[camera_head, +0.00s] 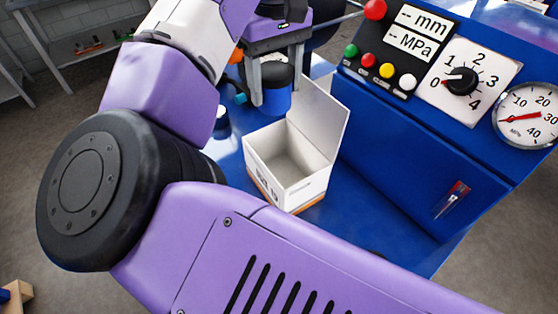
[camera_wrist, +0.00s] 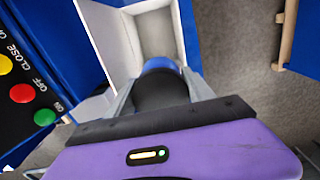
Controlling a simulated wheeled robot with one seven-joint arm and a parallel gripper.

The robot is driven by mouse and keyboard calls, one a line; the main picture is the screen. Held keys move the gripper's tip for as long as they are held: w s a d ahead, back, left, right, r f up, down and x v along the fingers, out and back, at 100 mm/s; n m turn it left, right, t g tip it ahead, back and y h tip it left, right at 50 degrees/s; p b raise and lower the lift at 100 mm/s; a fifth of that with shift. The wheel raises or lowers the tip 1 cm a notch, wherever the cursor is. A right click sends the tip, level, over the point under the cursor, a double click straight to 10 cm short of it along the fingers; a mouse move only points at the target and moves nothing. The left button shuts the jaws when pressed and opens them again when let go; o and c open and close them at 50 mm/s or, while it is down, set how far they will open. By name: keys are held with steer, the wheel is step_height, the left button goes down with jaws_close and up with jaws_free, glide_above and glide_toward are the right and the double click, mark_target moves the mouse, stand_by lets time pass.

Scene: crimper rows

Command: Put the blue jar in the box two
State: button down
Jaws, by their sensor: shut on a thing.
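The blue jar (camera_head: 277,103) has a black lid and is upright between the fingers of my gripper (camera_head: 276,88), which is shut on it. In the wrist view the jar's blue side (camera_wrist: 160,64) shows beyond its black lid, with a finger on each side. An open white box (camera_head: 262,178) with an orange stripe stands on the blue bench, its lid flap raised at the back right. Its printed label is too tilted to read fully. The jar is above and behind the box opening in the head view. The wrist view shows the box interior (camera_wrist: 154,36) just beyond the jar, empty where visible.
A blue press with a control panel (camera_head: 390,52), dial and gauge (camera_head: 527,115) stands right of the box. A small dark-topped container (camera_head: 221,120) is on the blue bench left of the box, partly hidden by my arm. My arm covers much of the foreground.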

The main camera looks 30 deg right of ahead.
step_height(320, 180, down, 21)
steer(key=shift+f, duration=0.1)
stand_by(0.5)
steer(key=shift+f, duration=0.1)
steer(key=c, duration=0.7)
jaws_free()
steer(key=shift+o, duration=0.2)
step_height(320, 180, up, 12)
steer(key=shift+b, duration=0.4)
